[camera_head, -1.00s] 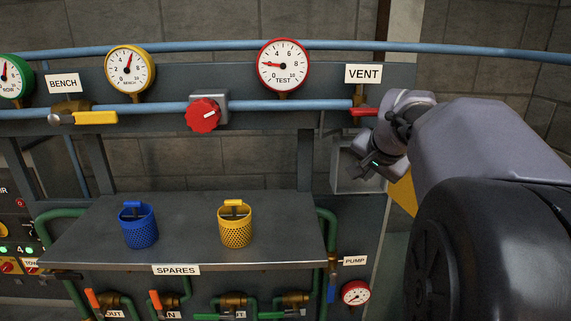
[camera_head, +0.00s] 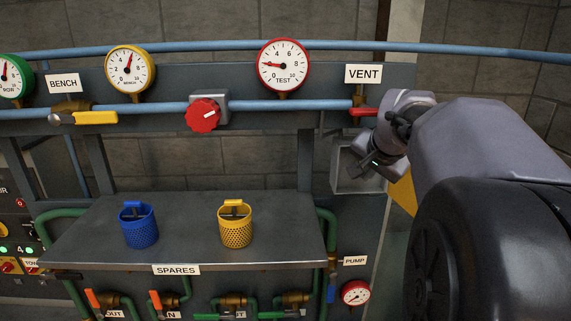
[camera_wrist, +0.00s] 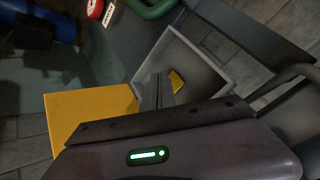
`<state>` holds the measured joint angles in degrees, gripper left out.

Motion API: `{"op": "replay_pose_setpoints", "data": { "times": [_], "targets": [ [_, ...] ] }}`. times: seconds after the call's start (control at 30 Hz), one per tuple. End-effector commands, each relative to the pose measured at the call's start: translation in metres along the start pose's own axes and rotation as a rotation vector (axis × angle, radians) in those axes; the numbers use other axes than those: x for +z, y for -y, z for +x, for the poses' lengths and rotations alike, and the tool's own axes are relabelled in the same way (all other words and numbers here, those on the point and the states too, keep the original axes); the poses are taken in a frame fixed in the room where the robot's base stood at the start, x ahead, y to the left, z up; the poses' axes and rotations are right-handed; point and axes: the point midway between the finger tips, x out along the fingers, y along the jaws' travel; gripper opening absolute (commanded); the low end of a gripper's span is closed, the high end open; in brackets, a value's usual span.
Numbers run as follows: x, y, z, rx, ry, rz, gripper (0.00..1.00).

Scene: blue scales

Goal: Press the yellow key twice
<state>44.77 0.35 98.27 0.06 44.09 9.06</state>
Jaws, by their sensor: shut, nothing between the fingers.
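In the wrist view, a small yellow piece (camera_wrist: 177,79) shows inside a grey open-fronted box (camera_wrist: 212,65), just beyond my fingers. It may be the yellow key; my fingers partly cover it, and no marking on it can be read. My gripper (camera_wrist: 158,82) is shut and empty, its fingertips over the box opening. I cannot tell whether they touch the yellow piece. In the head view, my gripper (camera_head: 359,170) is in front of the grey box (camera_head: 346,185), below the VENT sign, and the yellow piece is hidden.
A larger yellow panel (camera_wrist: 88,122) lies beside the box, close to my gripper. A red lever (camera_head: 364,112) is just above my wrist. A metal shelf (camera_head: 185,235) to the left holds a blue basket (camera_head: 138,228) and a yellow basket (camera_head: 235,228). Pipes and gauges line the wall.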

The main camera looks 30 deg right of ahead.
Motion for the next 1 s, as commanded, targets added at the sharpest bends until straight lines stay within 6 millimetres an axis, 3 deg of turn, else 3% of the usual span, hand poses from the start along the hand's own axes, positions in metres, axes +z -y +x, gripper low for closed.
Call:
{"op": "replay_pose_setpoints", "data": {
  "times": [1.0],
  "targets": [
    [-0.0069,0.007,0.009,0.0,0.0,0.0,0.0]
  ]
}}
